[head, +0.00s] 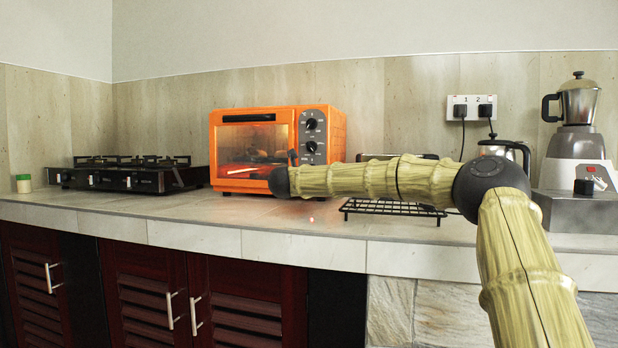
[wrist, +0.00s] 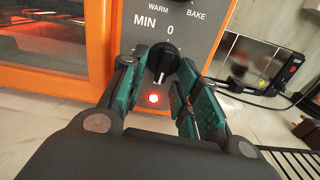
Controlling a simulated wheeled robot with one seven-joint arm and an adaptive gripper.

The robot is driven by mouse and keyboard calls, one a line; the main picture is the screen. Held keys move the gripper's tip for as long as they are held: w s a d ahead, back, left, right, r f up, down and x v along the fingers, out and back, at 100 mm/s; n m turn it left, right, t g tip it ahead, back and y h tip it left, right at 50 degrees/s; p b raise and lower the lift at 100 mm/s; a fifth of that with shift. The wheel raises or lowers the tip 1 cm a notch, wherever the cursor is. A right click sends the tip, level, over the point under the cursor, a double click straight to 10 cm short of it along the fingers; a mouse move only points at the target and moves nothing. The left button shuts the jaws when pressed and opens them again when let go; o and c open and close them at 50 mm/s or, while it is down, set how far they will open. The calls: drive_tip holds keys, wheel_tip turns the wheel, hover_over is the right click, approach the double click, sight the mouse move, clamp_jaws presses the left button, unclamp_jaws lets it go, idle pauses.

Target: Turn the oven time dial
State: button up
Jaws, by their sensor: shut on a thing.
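The orange oven (head: 228,148) stands on the counter, with a column of black dials on its grey right panel. In the wrist view the time dial (wrist: 165,57) is a black knob below the marks "MIN" and "0". My gripper (wrist: 158,66) is at this dial, its two green-and-black fingers on either side and shut on it. In the head view my arm's end covers the lower part of the panel, so the time dial and fingertips are hidden there. A red light (wrist: 153,98) glows just below the dial.
A black wire rack (head: 395,208) lies on the counter below my forearm. A black gas stove (head: 125,175) stands left of the oven. A kettle (head: 497,148) and a blender (head: 578,145) stand to the right. The counter front is mostly clear.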

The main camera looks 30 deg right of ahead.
drive_tip(key=shift+d+f, duration=0.1)
drive_tip(key=o, duration=0.9)
drive_tip(key=v, duration=1.2)
